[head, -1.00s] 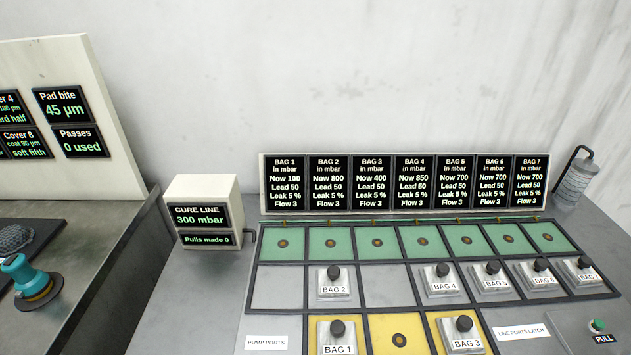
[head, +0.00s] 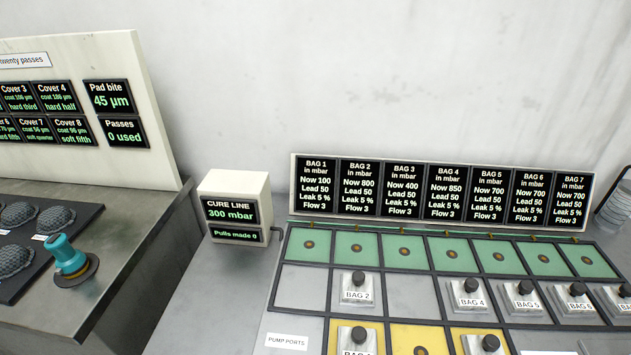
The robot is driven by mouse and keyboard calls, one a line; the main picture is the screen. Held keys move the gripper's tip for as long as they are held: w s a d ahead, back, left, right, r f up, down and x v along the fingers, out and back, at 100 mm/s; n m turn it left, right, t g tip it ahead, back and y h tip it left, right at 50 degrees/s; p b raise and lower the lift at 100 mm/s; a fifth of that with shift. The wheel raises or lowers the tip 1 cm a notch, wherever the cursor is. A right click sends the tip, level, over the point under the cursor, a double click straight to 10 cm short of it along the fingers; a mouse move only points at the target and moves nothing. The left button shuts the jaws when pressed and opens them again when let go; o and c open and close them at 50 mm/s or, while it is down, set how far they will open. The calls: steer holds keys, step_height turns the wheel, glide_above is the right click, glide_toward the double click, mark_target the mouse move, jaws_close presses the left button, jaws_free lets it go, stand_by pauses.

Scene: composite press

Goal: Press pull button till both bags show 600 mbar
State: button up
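The bag readout board (head: 440,193) stands behind the port grid. It reads, in mbar: Bag 1 100, Bag 2 800, Bag 3 400, Bag 4 850, Bags 5, 6 and 7 700 each. The Bag 1 block (head: 358,340) sits on a yellow pump port cell, partly cut off below. Another block (head: 487,344) sits on a yellow cell to its right, its label cut off. The Bag 2 block (head: 357,290) and Bag 4 block (head: 470,293) sit on grey cells. The pull button is out of view now. My gripper is not in view.
The cure line box (head: 237,209) reads 300 mbar, pulls made 0. Green port cells (head: 357,245) line the grid's back row. The Bag 5 block (head: 523,297) stands at right. A teal-handled tool (head: 68,258) stands on the left bench (head: 100,245).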

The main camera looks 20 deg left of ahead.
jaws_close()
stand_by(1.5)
